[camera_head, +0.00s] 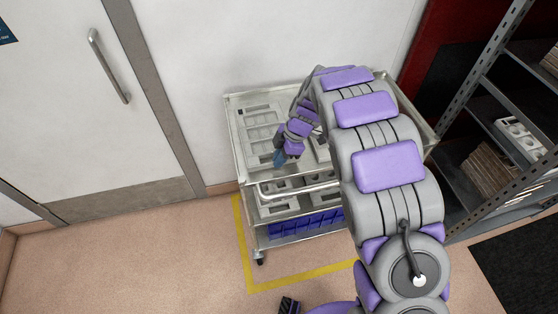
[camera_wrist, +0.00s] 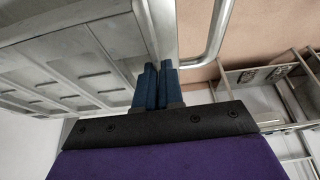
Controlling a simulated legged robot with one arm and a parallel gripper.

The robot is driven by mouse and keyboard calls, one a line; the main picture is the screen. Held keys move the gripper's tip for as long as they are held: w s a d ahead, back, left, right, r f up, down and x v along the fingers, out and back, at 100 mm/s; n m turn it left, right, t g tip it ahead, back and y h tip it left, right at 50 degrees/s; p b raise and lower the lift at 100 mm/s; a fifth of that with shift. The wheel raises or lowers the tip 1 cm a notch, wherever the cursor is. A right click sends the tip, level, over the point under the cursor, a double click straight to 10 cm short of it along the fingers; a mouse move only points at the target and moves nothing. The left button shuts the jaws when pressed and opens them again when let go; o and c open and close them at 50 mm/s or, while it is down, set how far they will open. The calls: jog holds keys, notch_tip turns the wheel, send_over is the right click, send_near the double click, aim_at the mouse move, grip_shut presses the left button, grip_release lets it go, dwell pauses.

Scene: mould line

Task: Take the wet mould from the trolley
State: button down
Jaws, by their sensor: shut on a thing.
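The metal trolley (camera_head: 234,140) stands against the wall, with grey moulds on its top shelf. One large grey mould (camera_head: 260,116) with rectangular recesses lies at the left of that shelf. My gripper (camera_head: 280,159) reaches down to the front part of the top shelf. In the wrist view its blue fingers (camera_wrist: 158,84) are close together on a thin grey edge, which looks like the rim of a mould. A recessed grey mould panel (camera_wrist: 85,60) spreads to the left of the fingers. The fingers hide most of the grip. I cannot tell which mould is wet.
The trolley's bar handle (camera_wrist: 212,35) is just right of the fingers. More moulds (camera_head: 285,203) and a blue crate (camera_head: 305,225) sit on the lower shelves. A shelving rack (camera_head: 480,75) stands at the right. The floor in front of the white door (camera_head: 60,110) is clear.

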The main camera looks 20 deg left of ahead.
jog(key=s+d+r+p, duration=0.1)
jog(key=s+d+r, duration=0.4)
jog(key=s+d, duration=0.6)
jog(key=shift+d+r, duration=0.2)
jog(key=shift+r, duration=0.15)
dwell(0.4)
